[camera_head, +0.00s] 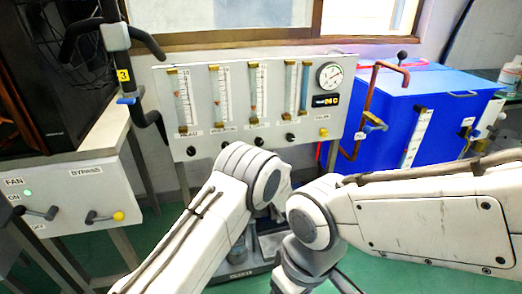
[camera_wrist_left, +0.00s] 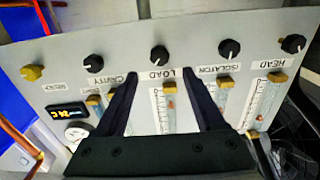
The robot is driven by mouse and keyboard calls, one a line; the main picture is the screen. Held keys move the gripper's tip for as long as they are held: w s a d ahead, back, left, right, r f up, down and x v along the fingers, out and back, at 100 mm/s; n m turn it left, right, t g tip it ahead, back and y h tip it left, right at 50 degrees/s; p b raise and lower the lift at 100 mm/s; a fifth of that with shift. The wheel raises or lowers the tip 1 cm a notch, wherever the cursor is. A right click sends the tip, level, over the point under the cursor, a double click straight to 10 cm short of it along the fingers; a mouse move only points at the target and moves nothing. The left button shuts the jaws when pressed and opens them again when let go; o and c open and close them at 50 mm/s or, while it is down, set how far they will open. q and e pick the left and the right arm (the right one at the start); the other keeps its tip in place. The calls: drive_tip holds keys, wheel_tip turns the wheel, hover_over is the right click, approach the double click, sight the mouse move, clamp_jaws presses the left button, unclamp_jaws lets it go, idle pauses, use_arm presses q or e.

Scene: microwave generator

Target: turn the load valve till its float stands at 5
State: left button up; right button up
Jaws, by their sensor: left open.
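The white flowmeter panel (camera_head: 215,85) carries several upright tubes with a black knob below each. The load tube (camera_head: 257,92) is the third from the left, and its black load valve (camera_head: 258,141) sits below it. In the left wrist view the panel appears upside down. There the load valve (camera_wrist_left: 159,53) is above the LOAD label, and the load tube (camera_wrist_left: 165,108) shows between the fingers. A small reddish float shows in it; its reading is too small to tell. My left gripper (camera_wrist_left: 160,76) is open, its dark fingers apart, short of the valve. My right gripper is out of view.
The isolator knob (camera_wrist_left: 229,49) and cavity knob (camera_wrist_left: 93,64) flank the load valve. A round gauge (camera_head: 329,76) and yellow knob (camera_head: 323,132) are at the panel's right. A blue cabinet (camera_head: 400,110) with copper pipe stands right. A fan control box (camera_head: 75,195) stands left.

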sight(260, 143)
use_arm(q)
drive_tip(key=b+x, duration=0.1)
drive_tip(key=x, duration=0.6)
drive_tip(key=shift+w+b, duration=0.3)
drive_tip(key=shift+c, duration=0.3)
clamp_jaws()
drive_tip(key=shift+n, duration=0.4)
drive_tip(key=n+b, duration=0.1)
drive_tip(key=n, duration=0.1)
drive_tip(key=shift+f+n, duration=0.1)
drive_tip(key=shift+n, duration=0.3)
drive_tip(key=shift+n+b, duration=0.8)
drive_tip(key=shift+n, duration=0.7)
